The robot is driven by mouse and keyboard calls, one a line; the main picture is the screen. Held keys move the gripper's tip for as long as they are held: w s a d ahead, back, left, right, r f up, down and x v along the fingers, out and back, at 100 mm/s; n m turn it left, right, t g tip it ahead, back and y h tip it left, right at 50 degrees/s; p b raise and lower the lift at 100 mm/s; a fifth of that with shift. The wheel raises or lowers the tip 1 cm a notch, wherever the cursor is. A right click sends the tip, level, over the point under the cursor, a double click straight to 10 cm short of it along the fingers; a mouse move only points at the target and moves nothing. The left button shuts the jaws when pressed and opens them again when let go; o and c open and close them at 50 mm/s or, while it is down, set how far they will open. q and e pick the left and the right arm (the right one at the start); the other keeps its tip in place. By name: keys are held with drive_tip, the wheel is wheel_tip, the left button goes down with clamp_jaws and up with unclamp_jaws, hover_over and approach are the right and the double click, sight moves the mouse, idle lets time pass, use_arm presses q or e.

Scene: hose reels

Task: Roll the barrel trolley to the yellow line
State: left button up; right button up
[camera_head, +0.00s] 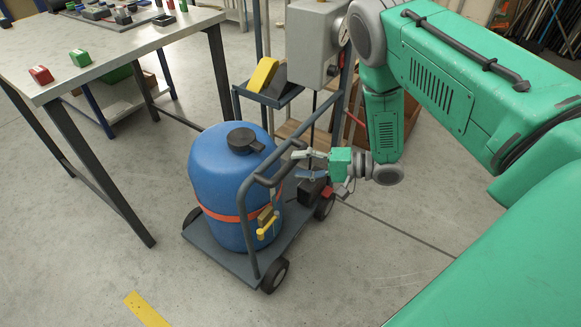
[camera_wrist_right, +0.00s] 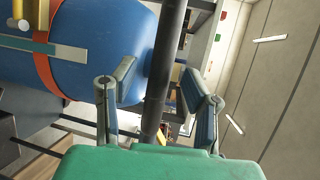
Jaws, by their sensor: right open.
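The barrel trolley (camera_head: 224,254) stands on the floor, a dark grey flat cart with black wheels and a tall tubular handle (camera_head: 247,207). A blue barrel (camera_head: 213,176) with a black cap and an orange strap stands upright on it. The yellow line (camera_head: 147,309) is a short strip on the floor at the bottom left, apart from the trolley. My right gripper (camera_head: 301,165) is open at the handle. In the right wrist view, the dark handle bar (camera_wrist_right: 171,55) runs between the spread fingers (camera_wrist_right: 158,80). Contact cannot be told. My left gripper is out of view.
A table (camera_head: 165,33) with small red and green items stands at the upper left, its legs near the barrel. A stand with a grey box (camera_head: 312,45) and a tray holding a yellow object (camera_head: 263,75) is behind the trolley. Floor before the trolley is clear.

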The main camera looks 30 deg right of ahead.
drive_tip(key=shift+x, duration=1.35)
clamp_jaws()
